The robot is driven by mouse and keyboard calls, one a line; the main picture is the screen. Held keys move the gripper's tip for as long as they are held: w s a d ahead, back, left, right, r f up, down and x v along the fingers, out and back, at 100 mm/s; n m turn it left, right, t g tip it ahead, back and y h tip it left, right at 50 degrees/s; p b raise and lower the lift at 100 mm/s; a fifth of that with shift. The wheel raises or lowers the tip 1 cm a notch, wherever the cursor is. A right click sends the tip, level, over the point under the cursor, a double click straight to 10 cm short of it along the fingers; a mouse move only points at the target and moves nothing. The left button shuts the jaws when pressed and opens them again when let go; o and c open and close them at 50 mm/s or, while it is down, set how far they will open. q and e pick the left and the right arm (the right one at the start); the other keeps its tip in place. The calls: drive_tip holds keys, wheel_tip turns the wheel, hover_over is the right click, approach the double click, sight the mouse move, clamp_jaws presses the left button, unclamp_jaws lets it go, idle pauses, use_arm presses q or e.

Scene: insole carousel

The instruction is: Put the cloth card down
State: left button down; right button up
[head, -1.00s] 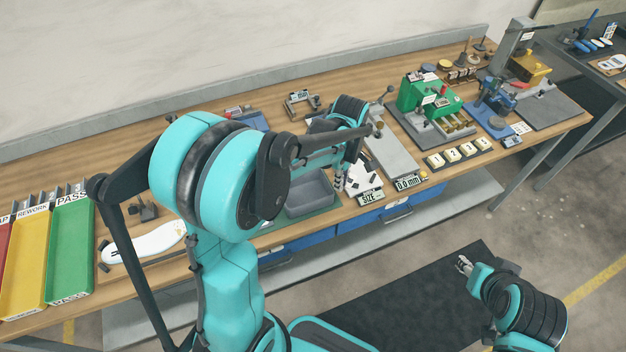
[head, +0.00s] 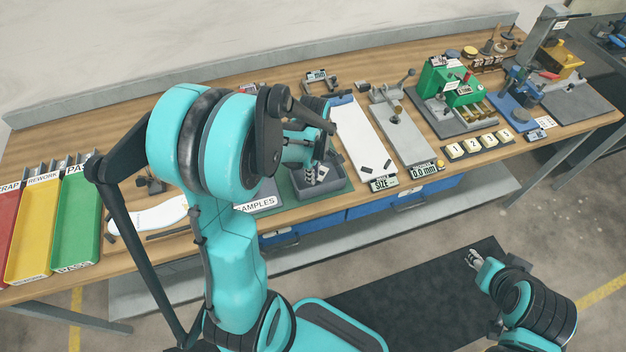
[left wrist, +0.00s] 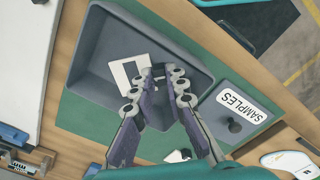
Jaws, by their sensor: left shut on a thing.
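The cloth card (left wrist: 122,72) is a small white card with a grey patch in the left wrist view. My left gripper (left wrist: 163,76) is shut on its near edge. Card and fingertips are over the grey tray (left wrist: 92,45); I cannot tell whether the card touches the tray floor. In the head view, my left gripper (head: 317,174) is over the same tray (head: 337,189), and the card is not clearly visible there. My right gripper (head: 473,258) is away from the bench at lower right, above the dark mat; its jaws are too small to read.
The SAMPLES lid (left wrist: 238,108) with a dark knob lies beside the tray. A long white board (head: 360,140) and a SIZE display (head: 384,184) are to the right. Red, yellow and green (head: 76,235) bins stand at the left.

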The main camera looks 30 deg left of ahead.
use_arm(q)
wheel_tip(320, 180, down, 3)
drive_tip(key=shift+r+b, duration=0.1)
drive_tip(key=shift+b, duration=0.25)
drive_tip(key=c, duration=1.5)
unclamp_jaws()
drive_tip(key=shift+c, duration=0.2)
